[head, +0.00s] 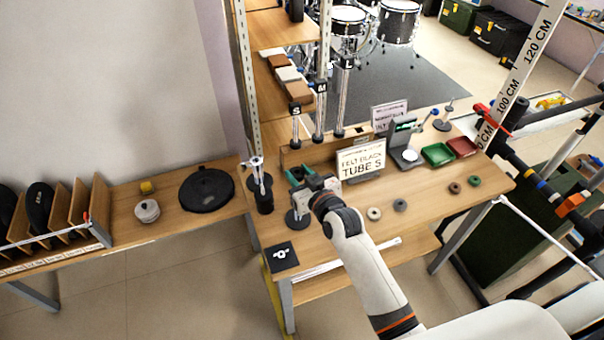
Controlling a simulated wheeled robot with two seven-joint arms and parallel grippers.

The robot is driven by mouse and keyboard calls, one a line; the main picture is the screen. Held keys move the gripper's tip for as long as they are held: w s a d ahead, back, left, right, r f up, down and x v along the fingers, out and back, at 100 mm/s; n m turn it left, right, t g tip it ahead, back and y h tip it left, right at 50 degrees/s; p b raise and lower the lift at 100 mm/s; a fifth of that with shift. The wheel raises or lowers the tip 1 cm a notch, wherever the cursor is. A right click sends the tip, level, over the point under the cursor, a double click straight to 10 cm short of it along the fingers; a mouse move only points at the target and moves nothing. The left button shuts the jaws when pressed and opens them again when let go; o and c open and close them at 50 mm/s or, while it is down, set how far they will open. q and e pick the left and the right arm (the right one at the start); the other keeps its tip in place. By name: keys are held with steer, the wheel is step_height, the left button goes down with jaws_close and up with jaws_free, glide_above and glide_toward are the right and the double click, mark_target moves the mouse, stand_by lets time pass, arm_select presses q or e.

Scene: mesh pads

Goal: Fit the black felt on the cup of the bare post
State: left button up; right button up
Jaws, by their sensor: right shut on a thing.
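My right gripper (302,177) has dark green fingertips and hangs over the left part of the wooden table. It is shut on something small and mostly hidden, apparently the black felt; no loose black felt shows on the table. A round black base (297,221) with a post stands just below the gripper. The gripper and wrist hide the top of this post and its cup, so I cannot tell if they touch. My left gripper is not in view.
A sign (361,160) reads "FELT BLACK TUBE S". Tubes marked S (296,122), M (320,110) and L (343,90) stand behind. White (374,213), grey (400,205), brown (454,188) and green (474,181) rings lie on the table. Green (437,154) and red (462,147) trays sit right.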

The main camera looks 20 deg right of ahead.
steer(key=shift+r+p, duration=0.15)
steer(key=shift+p, duration=0.2)
steer(key=shift+f+b, duration=0.7)
steer(key=shift+f, duration=0.25)
steer(key=shift+f+b, duration=1.8)
steer(key=shift+f, duration=1.1)
steer(key=o, duration=1)
steer(key=shift+o, duration=0.2)
steer(key=b+v, duration=0.1)
steer(key=v, duration=1.1)
